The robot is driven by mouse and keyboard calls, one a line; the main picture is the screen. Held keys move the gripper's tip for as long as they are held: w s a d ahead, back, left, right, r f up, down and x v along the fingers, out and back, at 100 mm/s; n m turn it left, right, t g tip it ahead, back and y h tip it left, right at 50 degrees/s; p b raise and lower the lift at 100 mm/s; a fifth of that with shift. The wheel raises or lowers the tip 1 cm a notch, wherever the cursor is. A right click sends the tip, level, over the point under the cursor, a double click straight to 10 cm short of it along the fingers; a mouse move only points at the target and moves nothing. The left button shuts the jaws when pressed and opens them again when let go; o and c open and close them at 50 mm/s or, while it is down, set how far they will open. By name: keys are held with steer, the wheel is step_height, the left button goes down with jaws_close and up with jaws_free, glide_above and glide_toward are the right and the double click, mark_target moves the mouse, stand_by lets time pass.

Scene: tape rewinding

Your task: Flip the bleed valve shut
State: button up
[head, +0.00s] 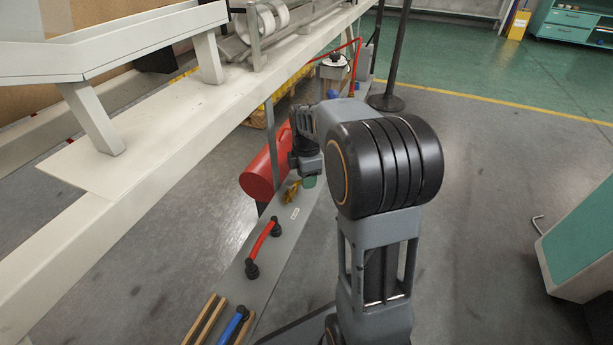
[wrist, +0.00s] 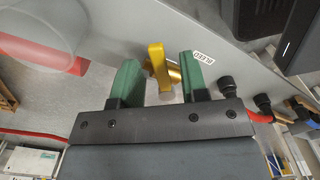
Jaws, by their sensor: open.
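The bleed valve has a yellow lever (wrist: 156,60) with a brassy body behind it, set on a grey panel beside a white label (wrist: 203,57) that seems to read BLEED. In the head view the yellow valve (head: 291,193) sits on the grey strip, just left of my gripper (head: 308,182). In the wrist view my gripper (wrist: 158,66) is open, its green fingers one on each side of the lever. Gaps show between the lever and both fingers, so it is not clamped. My arm hides part of the area in the head view.
A red handle (head: 263,242) and a blue handle (head: 232,327) lie nearer along the strip. A long pale beam (head: 185,135) runs above on the left. Floor on the right is mostly free.

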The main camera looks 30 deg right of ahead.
steer(key=shift+c, duration=0.2)
jaws_close()
